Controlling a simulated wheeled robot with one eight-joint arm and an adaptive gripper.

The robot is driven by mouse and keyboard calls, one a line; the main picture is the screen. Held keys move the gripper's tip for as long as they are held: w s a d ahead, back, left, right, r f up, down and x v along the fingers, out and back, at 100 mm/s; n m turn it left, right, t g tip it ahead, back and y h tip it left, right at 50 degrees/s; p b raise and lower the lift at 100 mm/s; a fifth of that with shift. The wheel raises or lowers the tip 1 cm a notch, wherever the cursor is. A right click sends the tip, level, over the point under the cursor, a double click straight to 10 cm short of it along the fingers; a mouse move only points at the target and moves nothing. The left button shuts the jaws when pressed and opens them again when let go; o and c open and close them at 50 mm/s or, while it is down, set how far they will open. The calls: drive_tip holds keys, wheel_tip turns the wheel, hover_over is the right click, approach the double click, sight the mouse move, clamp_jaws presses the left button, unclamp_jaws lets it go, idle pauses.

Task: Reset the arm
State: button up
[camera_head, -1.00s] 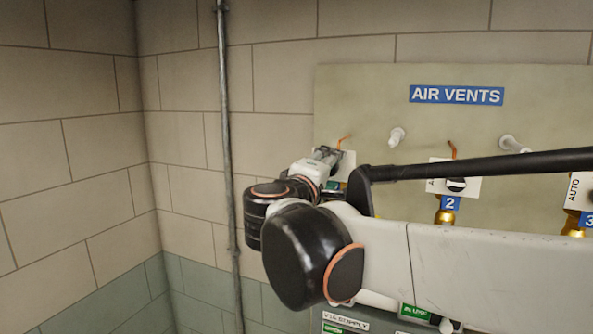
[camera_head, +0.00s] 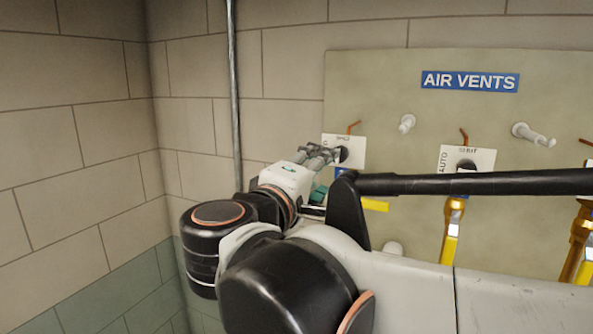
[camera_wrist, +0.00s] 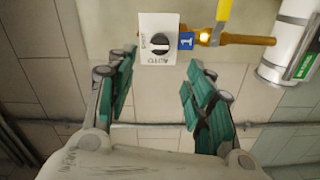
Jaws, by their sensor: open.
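My gripper (camera_head: 322,154) is in front of the left end of the air vents panel (camera_head: 375,95), close to the leftmost switch plate (camera_head: 343,141). In the wrist view my gripper (camera_wrist: 158,88) has its green-padded fingers spread wide with nothing between them. Beyond the fingertips, that view shows the switch plate (camera_wrist: 158,22) with a black knob (camera_wrist: 160,42) and a blue "1" label (camera_wrist: 186,41). I see a gap between fingers and plate there. In the head view the gripper hides part of this plate.
A yellow handle (camera_head: 375,205) shows behind my arm. A second switch plate (camera_head: 467,163) with a brass and yellow valve (camera_head: 451,225) is to the right. White pegs (camera_head: 407,123) stick out of the panel. A grey pipe (camera_head: 233,90) runs down the tiled wall.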

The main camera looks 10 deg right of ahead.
drive_tip(key=s+d+f+m+g+y+b, duration=0.1)
drive_tip(key=s+d+f+g+b, duration=0.3)
drive_tip(key=f, duration=0.7)
drive_tip(key=d+f+m+y+b, duration=0.15)
drive_tip(key=f+b, duration=0.35)
drive_tip(key=f, duration=0.5)
drive_tip(key=s+d+f+m+g+y+b, duration=0.15)
drive_tip(key=d+f+b, duration=0.3)
drive_tip(key=f, duration=0.65)
drive_tip(key=s+a+f+m+y+b, duration=0.1)
drive_tip(key=f+b, duration=0.3)
drive_tip(key=f, duration=0.4)
drive_tip(key=s+a+f+m+g+y+b, duration=0.1)
drive_tip(key=s+f+m+y+b, duration=0.1)
drive_tip(key=f, duration=0.6)
drive_tip(key=s+a+f+m+g+y+b, duration=0.1)
drive_tip(key=s+f+y+b, duration=0.2)
drive_tip(key=s+f+b, duration=0.2)
wheel_tip(320, 180, down, 4)
drive_tip(key=b, duration=0.3)
drive_tip(key=shift+s+a+r+y, duration=0.15)
drive_tip(key=shift+a+r+y, duration=0.05)
drive_tip(key=shift+a+y, duration=0.1)
drive_tip(key=shift+c, duration=0.6)
